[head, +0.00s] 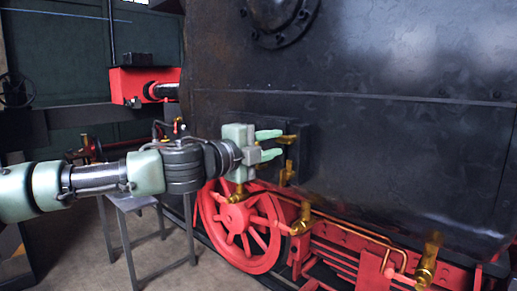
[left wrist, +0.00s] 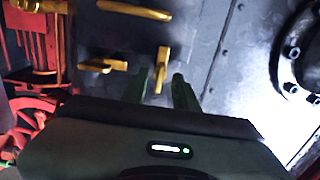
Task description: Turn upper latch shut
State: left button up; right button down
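The upper latch (head: 288,140) is a small brass piece on the dark plate low on the black boiler side. A second brass latch (head: 287,172) sits just below it. My left gripper (head: 281,144) is open, its two pale green fingers apart and pointing at the upper latch. In the left wrist view the upper latch (left wrist: 161,68) shows in the gap between the fingertips of my left gripper (left wrist: 163,88); I cannot tell if they touch it. The lower latch (left wrist: 104,65) lies left of the fingers there. My right gripper is not in view.
A red spoked wheel (head: 239,231) and red frame with brass fittings (head: 428,262) lie below. A grey metal stand (head: 157,207) is under my left arm. A red block (head: 140,87) juts out behind it. A long brass bar (left wrist: 134,10) shows in the left wrist view.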

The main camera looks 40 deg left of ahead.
pick_arm(q)
jog(key=s+b, duration=0.1)
jog(key=s, duration=0.1)
jog(key=s+b, duration=0.1)
jog(key=s, duration=0.2)
jog(key=shift+s+a, duration=0.2)
jog(key=shift+s, duration=0.1)
dwell(0.5)
